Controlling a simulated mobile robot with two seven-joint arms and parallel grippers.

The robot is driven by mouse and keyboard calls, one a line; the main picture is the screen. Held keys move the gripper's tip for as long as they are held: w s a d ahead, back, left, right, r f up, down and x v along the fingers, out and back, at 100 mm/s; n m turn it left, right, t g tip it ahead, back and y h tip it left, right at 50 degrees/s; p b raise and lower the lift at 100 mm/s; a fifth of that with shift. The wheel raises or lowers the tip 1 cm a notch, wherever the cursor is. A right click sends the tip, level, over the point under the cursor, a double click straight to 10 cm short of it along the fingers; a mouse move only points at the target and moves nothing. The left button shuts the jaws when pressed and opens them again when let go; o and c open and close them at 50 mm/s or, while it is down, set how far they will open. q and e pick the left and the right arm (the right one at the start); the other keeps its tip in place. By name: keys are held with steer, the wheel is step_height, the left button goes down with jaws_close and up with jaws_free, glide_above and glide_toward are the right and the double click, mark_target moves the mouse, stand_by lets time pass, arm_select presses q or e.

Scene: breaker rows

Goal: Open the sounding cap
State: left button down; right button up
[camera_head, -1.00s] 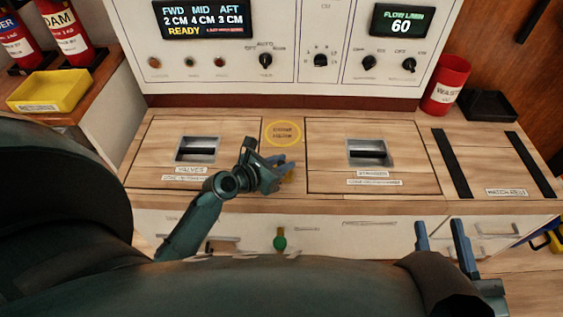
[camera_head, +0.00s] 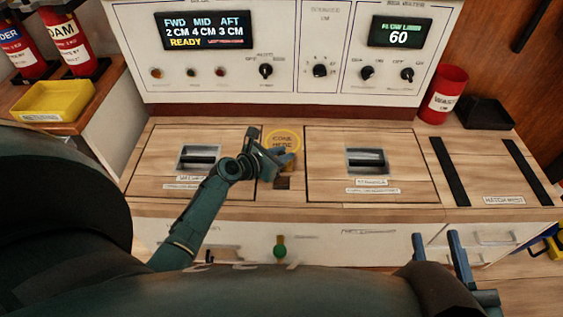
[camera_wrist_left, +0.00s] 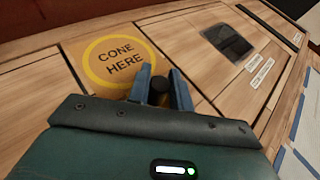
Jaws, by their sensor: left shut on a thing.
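My left gripper (camera_head: 285,155) is at the middle of the counter, at the front edge of the yellow "CONE HERE" circle (camera_head: 282,140). It is shut on a small dark round piece, taken as the sounding cap (camera_wrist_left: 159,91), whose top shows between the blue fingers in the left wrist view. A brownish part shows under the fingers in the head view. Just in front of it is a small dark patch (camera_head: 282,183) in the wood; I cannot tell whether it is an open hole. My right gripper (camera_head: 440,240) is open and empty, low at the right.
Two wooden hatches with recessed handles (camera_head: 198,157) (camera_head: 367,160) flank the middle strip. A red waste bin (camera_head: 444,94) and black tray (camera_head: 485,113) stand at the back right. A yellow tray (camera_head: 50,102) is at the left. The control panel (camera_head: 290,45) rises behind.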

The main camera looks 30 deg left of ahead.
mark_target(282, 153)
arm_select(q)
steer(key=shift+w, duration=0.1)
arm_select(e)
steer(key=shift+f, duration=0.1)
arm_select(q)
steer(key=c, duration=1.3)
jaws_free()
steer(key=shift+o, duration=0.2)
arm_select(e)
steer(key=shift+r, duration=0.2)
arm_select(q)
steer(key=shift+s+a+r, duration=0.15)
steer(key=shift+s+r, duration=0.05)
steer(key=shift+s, duration=0.1)
steer(key=p+v, duration=0.2)
steer(key=v, duration=0.1)
steer(key=p+v, duration=0.2)
steer(key=v, duration=0.7)
steer(key=shift+s+a+p, duration=0.1)
steer(key=shift+s+p, duration=0.15)
steer(key=shift+p, duration=0.15)
arm_select(e)
steer(key=d+m+g+h, duration=0.1)
steer(key=g+h, duration=0.1)
steer(key=shift+w+d+f+m+h, duration=0.1)
steer(key=shift+d+f+m+h, duration=0.1)
steer(key=shift+d+m+h, duration=0.15)
steer(key=shift+r, duration=0.1)
